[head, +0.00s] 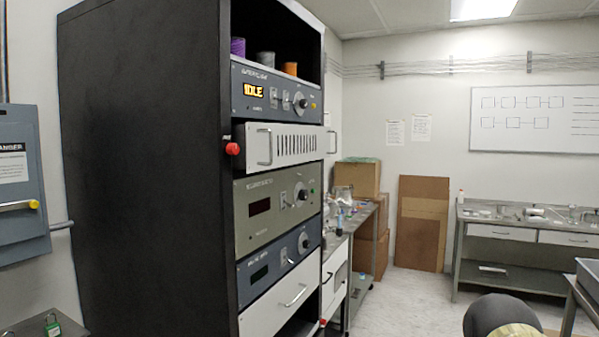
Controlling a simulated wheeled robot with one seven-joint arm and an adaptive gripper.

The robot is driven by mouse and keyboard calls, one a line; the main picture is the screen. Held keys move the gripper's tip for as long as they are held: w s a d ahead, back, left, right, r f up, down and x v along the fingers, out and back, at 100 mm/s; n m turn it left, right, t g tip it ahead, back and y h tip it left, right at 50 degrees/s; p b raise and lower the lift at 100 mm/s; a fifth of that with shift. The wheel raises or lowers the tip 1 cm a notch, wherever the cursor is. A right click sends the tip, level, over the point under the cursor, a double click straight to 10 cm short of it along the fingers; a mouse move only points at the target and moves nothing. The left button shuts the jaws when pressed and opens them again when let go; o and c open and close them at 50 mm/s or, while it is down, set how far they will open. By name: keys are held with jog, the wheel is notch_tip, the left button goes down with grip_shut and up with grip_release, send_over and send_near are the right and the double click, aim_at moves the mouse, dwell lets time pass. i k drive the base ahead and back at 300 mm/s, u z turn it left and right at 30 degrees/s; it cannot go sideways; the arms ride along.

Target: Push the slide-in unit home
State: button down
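The slide-in unit (291,146) is a white panel with a row of dark vent slots and a metal handle near each end. It sits in the tall black rack (150,160), between the blue-grey unit above and the olive-grey unit below. Its front appears to stand out past the neighbouring panels, and its right end reaches beyond the rack's right edge. How deep it sits inside is hidden. My gripper is not in view, and nothing is seen touching the unit.
A red knob (232,149) sits at the rack's front edge, left of the unit. The blue-grey unit (272,92) above reads IDLE. A lower drawer (281,306) has a handle. A bench (355,222) stands just right of the rack; open floor (413,297) lies beyond.

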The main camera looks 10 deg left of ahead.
aim_at(263, 146)
jog(key=z, duration=0.5)
jog(key=k, duration=0.15)
jog(key=u, duration=1.25)
jog(key=i, duration=1.05)
jog(key=z, duration=0.7)
